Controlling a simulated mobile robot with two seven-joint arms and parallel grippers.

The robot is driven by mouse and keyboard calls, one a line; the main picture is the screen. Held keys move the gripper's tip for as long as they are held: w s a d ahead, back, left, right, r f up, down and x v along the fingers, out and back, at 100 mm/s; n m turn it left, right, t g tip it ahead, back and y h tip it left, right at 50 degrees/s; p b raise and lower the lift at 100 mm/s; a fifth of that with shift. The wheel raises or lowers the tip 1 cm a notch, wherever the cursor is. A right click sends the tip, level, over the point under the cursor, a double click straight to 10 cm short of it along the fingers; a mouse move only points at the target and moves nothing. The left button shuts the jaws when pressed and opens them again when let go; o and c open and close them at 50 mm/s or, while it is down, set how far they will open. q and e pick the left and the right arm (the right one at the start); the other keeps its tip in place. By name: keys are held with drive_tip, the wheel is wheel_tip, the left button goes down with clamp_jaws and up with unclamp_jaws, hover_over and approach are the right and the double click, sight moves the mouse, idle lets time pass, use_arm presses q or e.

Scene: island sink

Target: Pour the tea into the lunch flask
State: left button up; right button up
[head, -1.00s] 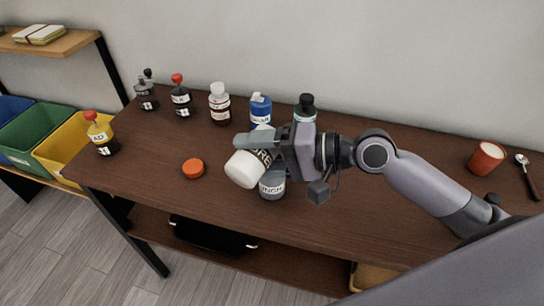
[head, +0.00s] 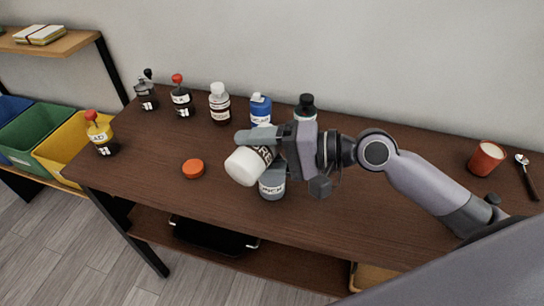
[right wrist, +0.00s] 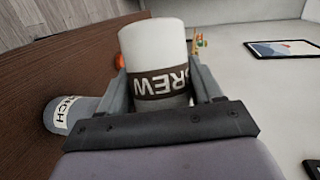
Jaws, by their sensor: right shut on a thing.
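My right gripper (head: 262,143) is shut on a white container with a dark band (head: 243,168), lettered "BREW" in the right wrist view (right wrist: 155,48). The container is tilted well over, its white end toward the lower left. The grey lunch flask (head: 272,187), with a "LUNCH" label, stands on the table just below the container in the head view. It also shows at the left in the right wrist view (right wrist: 68,116). The container and gripper hide the flask's top. I cannot see any tea flowing. An orange lid (head: 193,169) lies to the left. My left gripper is not in view.
Several bottles stand along the back of the table, including a blue one (head: 261,107) and a black-capped one (head: 305,108) near my gripper. A yellow bottle (head: 101,135) stands at the left end. An orange cup (head: 486,158) and spoon (head: 527,177) are at the right.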

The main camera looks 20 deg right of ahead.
drive_tip(key=shift+r, duration=0.15)
idle(0.6)
drive_tip(key=shift+w+d+m, duration=0.1)
drive_tip(key=shift+m, duration=0.3)
drive_tip(key=shift+r, duration=0.2)
drive_tip(key=shift+f+n, duration=0.5)
drive_tip(key=shift+n, duration=0.2)
drive_tip(key=shift+s+a+r+n+h+p, duration=0.2)
drive_tip(key=shift+a+r+n+h+p, duration=0.05)
drive_tip(key=shift+n+h+p, duration=0.15)
drive_tip(key=shift+t, duration=0.3)
drive_tip(key=shift+n+h, duration=0.3)
